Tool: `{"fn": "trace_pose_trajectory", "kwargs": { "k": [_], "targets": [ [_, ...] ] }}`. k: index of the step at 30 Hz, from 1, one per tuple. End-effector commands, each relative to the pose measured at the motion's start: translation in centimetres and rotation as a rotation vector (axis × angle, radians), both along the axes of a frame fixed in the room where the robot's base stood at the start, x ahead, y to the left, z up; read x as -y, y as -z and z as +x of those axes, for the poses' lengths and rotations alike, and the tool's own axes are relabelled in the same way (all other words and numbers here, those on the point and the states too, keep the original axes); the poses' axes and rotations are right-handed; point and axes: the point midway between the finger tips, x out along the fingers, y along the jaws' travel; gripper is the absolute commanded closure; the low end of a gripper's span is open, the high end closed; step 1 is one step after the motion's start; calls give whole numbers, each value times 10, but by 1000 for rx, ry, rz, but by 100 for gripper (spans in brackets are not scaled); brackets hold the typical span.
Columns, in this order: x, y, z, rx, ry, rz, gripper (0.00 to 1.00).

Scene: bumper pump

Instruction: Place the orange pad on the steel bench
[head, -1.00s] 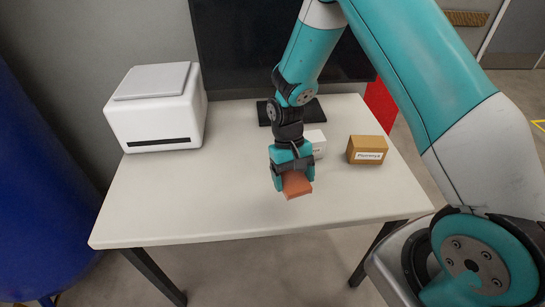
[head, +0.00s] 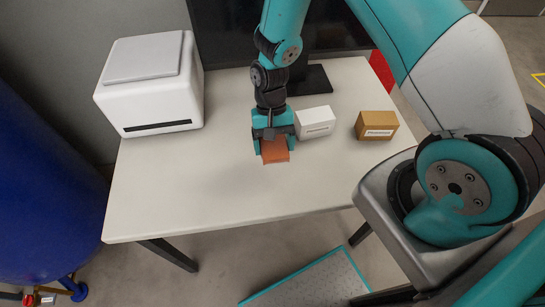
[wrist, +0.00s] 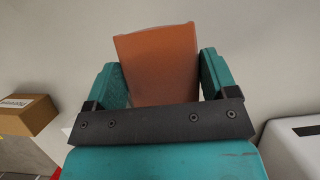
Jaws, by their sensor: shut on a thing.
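The orange pad (head: 275,150) is held between the teal fingers of my gripper (head: 273,143), above the white table in the head view. In the wrist view the orange pad (wrist: 160,65) sits between both fingers of my gripper (wrist: 160,80), one on each side of it. The pad's height over the tabletop is hard to judge. I cannot identify a steel bench for certain in either view.
The white table (head: 190,195) bears a white printer (head: 150,85), a white box (head: 315,122) and a brown box (head: 376,125). A dark monitor stands behind. A blue barrel (head: 45,190) is at left. A teal-edged grey panel (head: 315,285) is low in front.

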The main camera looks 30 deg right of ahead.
Motion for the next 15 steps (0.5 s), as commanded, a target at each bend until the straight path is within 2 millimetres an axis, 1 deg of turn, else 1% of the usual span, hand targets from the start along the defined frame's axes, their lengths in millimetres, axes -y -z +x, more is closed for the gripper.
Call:
{"fn": "trace_pose_trajectory", "kwargs": {
  "k": [1,3,6,10,15],
  "targets": [
    [0,11,-1,-5,-1,0,44],
    [-1,25,-1,-4,-2,0,44],
    [-1,37,0,0,-3,0,44],
    [-2,48,0,-1,-5,0,44],
    [-2,73,0,-2,-6,0,44]
  ]
}}
